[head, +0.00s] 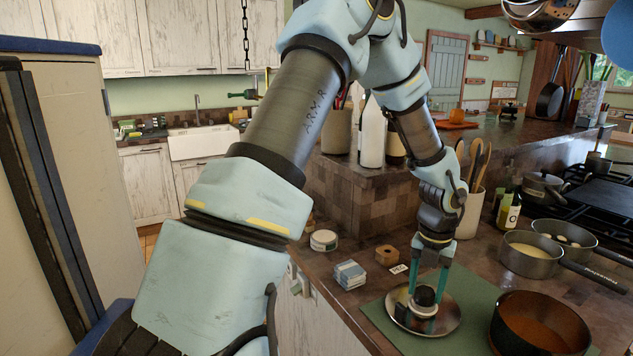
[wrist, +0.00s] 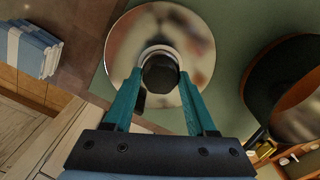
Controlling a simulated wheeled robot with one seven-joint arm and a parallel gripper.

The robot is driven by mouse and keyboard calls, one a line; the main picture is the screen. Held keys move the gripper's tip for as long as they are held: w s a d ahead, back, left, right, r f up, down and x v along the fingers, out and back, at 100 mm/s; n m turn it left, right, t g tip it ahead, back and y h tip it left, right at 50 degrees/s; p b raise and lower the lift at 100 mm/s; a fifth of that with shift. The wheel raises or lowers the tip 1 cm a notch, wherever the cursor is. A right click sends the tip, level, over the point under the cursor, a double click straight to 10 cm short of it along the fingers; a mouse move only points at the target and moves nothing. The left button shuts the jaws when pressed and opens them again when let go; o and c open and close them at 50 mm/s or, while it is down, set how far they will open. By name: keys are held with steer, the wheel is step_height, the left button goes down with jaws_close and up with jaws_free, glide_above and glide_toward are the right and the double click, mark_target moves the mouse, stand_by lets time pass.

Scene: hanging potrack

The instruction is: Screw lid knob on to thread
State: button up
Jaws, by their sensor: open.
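A round metal lid (head: 448,318) lies on the green mat (head: 484,290) at the counter's front. It also shows in the wrist view (wrist: 192,38) as a shiny disc. A black knob (head: 425,294) stands at the lid's middle, and in the wrist view (wrist: 160,74) a pale ring shows around it. I cannot tell whether the knob's thread is engaged. My gripper (head: 423,308) points down over the lid with its teal fingers apart, one on each side of the knob. In the wrist view the fingers (wrist: 160,86) show gaps beside the knob.
A brown-orange pot (head: 540,325) stands right of the lid, close to it. Blue-white boxes (head: 349,274) and a small wooden block (head: 386,255) stand to the left. Saucepans (head: 530,254) stand behind on the right, and a utensil crock (head: 470,212) stands behind my gripper.

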mark_target(421, 291)
steer(key=shift+a+r+p, duration=0.1)
steer(key=shift+r+p, duration=0.8)
steer(key=shift+r, duration=3.2)
steer(key=shift+a+f+n, duration=0.1)
steer(key=shift+a+n, duration=0.25)
steer(key=shift+n, duration=0.15)
steer(key=s+a+m+b, duration=0.2)
steer(key=a+m, duration=1.2)
steer(key=m, duration=0.1)
steer(key=s+a+f+m+t+b, duration=0.1)
steer(key=s+a+m+b, duration=0.1)
steer(key=a+m, duration=1.3)
steer(key=shift+a+f+m+t+b, duration=0.15)
steer(key=shift+m+t+b, duration=0.15)
steer(key=shift+m+b, duration=0.5)
